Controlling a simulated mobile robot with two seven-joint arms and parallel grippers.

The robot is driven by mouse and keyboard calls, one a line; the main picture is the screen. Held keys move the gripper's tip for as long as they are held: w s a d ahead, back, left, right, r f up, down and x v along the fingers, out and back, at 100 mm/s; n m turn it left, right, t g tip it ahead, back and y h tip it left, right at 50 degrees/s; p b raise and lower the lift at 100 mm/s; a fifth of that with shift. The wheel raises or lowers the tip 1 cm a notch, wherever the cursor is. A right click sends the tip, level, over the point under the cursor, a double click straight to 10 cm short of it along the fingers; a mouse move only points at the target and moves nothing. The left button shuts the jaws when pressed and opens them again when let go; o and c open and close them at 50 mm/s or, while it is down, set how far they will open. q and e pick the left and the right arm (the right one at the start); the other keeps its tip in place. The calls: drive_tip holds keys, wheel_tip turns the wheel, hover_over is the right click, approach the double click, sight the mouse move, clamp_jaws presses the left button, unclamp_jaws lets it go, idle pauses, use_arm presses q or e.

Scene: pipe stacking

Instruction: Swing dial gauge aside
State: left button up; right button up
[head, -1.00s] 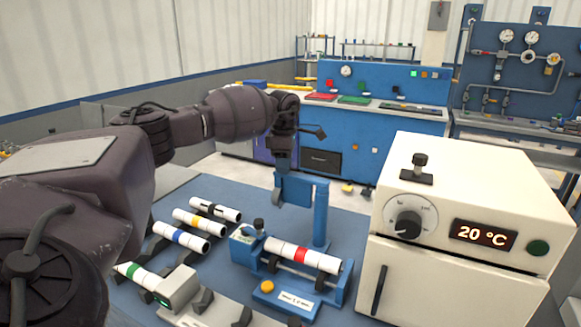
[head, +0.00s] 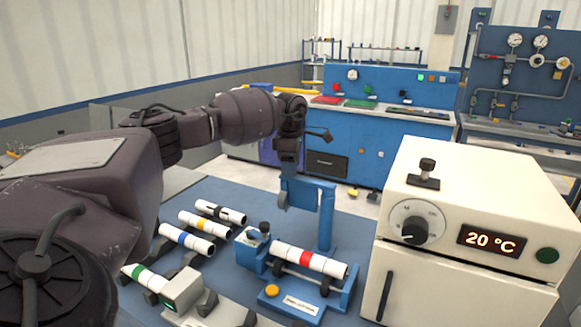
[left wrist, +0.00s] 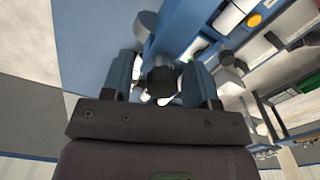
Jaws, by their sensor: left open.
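The dial gauge's blue post (head: 326,222) stands behind the blue fixture, with a blue arm (head: 312,192) at its top reaching left. A grey round part (head: 283,200) hangs at the arm's left end; I cannot read a dial face. My left gripper (head: 289,172) is at that left end, pointing down. In the left wrist view its two fingers (left wrist: 161,88) are apart, on either side of a black knob (left wrist: 160,78); contact cannot be told. A white pipe with a red band (head: 307,258) lies on the fixture's rollers. My right gripper is out of view.
White pipes with black (head: 220,211), yellow (head: 204,225), blue (head: 187,239) and green (head: 146,276) bands rest on supports at left. A cream oven (head: 471,225) reading 20 °C stands close on the right. A yellow button (head: 272,291) is on the fixture's front.

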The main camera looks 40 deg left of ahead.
use_arm(q)
wheel_tip(320, 180, up, 11)
drive_tip(key=shift+f, duration=0.15)
idle(0.7)
